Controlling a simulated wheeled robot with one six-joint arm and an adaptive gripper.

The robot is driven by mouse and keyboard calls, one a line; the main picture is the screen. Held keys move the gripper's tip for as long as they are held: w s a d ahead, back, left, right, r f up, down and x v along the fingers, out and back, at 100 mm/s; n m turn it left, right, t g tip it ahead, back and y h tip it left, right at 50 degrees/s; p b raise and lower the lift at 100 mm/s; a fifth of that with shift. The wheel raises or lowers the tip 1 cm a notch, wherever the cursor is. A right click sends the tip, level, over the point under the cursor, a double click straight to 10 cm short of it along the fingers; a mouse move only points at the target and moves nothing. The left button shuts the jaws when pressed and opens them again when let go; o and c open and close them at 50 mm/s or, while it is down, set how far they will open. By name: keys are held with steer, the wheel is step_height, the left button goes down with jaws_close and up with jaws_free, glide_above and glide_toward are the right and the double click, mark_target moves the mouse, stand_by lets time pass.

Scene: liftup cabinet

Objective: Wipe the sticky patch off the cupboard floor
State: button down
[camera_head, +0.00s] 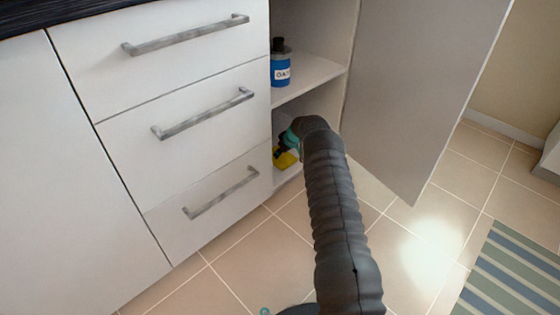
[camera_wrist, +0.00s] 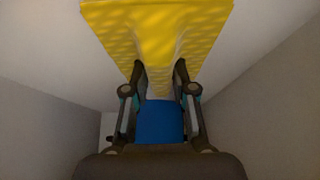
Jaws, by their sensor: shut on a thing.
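In the head view the sponge (camera_head: 285,160) shows inside the lower compartment of the open cupboard, low over the cupboard floor (camera_head: 287,175). I cannot tell whether it touches the floor. My arm reaches in from the front and hides much of that compartment. The sticky patch is not visible in either view.
A blue labelled container (camera_head: 280,68) with a dark top stands on the shelf (camera_head: 312,76) above. The cupboard door (camera_head: 415,90) is open to the right. A drawer unit (camera_head: 170,130) with bar handles stands left. A striped mat (camera_head: 520,275) lies on the tiled floor.

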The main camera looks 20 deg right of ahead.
steer(key=c, duration=1.7)
jaws_free()
jaws_close()
steer(key=shift+r, duration=0.1)
steer(key=shift+r+p, duration=0.4)
steer(key=shift+r, duration=2.3)
